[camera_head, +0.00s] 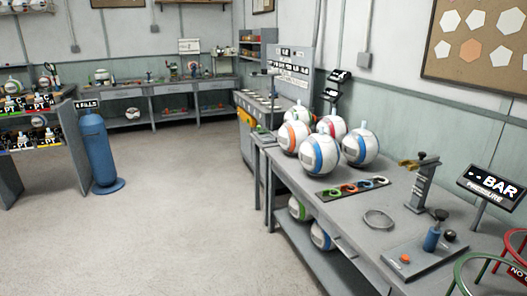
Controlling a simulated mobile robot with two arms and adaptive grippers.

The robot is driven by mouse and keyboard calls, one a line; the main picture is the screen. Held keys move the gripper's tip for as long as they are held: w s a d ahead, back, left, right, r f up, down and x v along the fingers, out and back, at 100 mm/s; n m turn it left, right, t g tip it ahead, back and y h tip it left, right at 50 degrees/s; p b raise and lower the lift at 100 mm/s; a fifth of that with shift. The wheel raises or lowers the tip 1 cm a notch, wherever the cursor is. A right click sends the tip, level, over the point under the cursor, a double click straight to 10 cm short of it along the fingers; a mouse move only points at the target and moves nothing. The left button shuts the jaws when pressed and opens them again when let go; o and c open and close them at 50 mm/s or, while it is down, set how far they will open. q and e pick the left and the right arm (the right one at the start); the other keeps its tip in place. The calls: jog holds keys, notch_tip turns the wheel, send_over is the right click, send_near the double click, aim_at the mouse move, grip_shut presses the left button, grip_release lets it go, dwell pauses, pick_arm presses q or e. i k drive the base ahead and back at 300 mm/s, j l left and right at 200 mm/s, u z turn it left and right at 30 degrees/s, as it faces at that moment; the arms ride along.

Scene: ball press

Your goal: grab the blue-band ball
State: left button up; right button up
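Several white balls with coloured bands stand together on the grey workbench (335,207) at the right. Two show a blue band: one blue-band ball (320,153) at the front of the group and another blue-band ball (361,148) to its right. An orange-band ball (291,136) and a red-band ball (332,126) are beside and behind them. A further blue-band ball (322,236) sits on the shelf under the bench, partly hidden by the bench edge, next to a green-band ball (298,209). Neither of my grippers is in view.
The bench also holds a strip of coloured rings (353,188), a metal ring (379,220), a clamp stand (423,185) and a pressure display (491,187). A blue cylinder (99,150) stands at left. The floor (180,210) between is clear.

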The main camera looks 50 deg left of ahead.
aim_at(319, 154)
jog(key=u, duration=1.2)
jog(key=i+j+z, duration=0.1)
jog(key=z, duration=0.35)
jog(key=i+j+z, duration=0.1)
jog(key=z, duration=0.35)
jog(key=j+z, duration=0.2)
jog(key=z, duration=0.25)
jog(key=i+j+z, duration=0.15)
jog(key=j+z, duration=0.3)
jog(key=j, duration=0.8)
jog(key=j+z, duration=0.45)
jog(key=j, duration=0.75)
